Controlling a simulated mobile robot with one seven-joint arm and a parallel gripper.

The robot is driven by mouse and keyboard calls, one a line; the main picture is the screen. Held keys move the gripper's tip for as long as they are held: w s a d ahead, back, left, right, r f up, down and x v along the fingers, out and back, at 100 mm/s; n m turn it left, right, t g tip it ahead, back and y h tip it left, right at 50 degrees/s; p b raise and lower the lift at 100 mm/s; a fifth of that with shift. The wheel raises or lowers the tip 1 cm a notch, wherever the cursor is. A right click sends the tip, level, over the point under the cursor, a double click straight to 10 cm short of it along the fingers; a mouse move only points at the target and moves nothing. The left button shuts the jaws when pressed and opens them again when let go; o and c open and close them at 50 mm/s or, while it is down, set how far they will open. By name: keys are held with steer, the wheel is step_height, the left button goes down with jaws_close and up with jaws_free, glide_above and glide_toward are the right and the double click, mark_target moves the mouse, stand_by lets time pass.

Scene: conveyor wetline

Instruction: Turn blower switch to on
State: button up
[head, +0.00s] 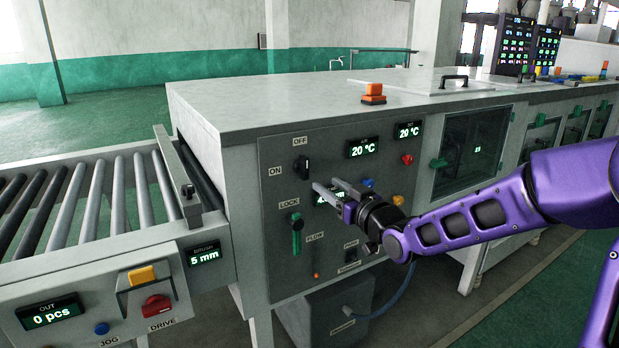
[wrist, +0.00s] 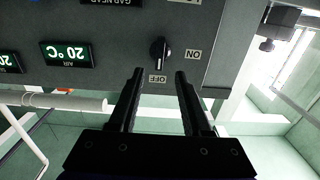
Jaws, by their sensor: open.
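The blower switch appears to be a black rotary knob (head: 302,166) on the grey front panel, with an OFF label above it and an ON label to its left. Its own name label is not readable. In the wrist view, which is upside down, the knob (wrist: 160,50) has its pale pointer mark toward the OFF label (wrist: 157,78). My gripper (head: 326,185) is open and empty, below and right of the knob in the head view. In the wrist view its fingertips (wrist: 159,73) lie either side of the OFF label, apart from the knob.
Near the knob are two 20 °C displays (head: 362,148), a red button (head: 407,159), a blue button (head: 368,183) and a green LOCK lever (head: 297,235). A display behind my fingers is partly hidden. A roller conveyor (head: 80,205) stands at the left.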

mark_target(307, 171)
steer(key=x, duration=0.9)
steer(key=shift+w+a+b, duration=0.1)
steer(key=shift+b, duration=0.25)
jaws_close()
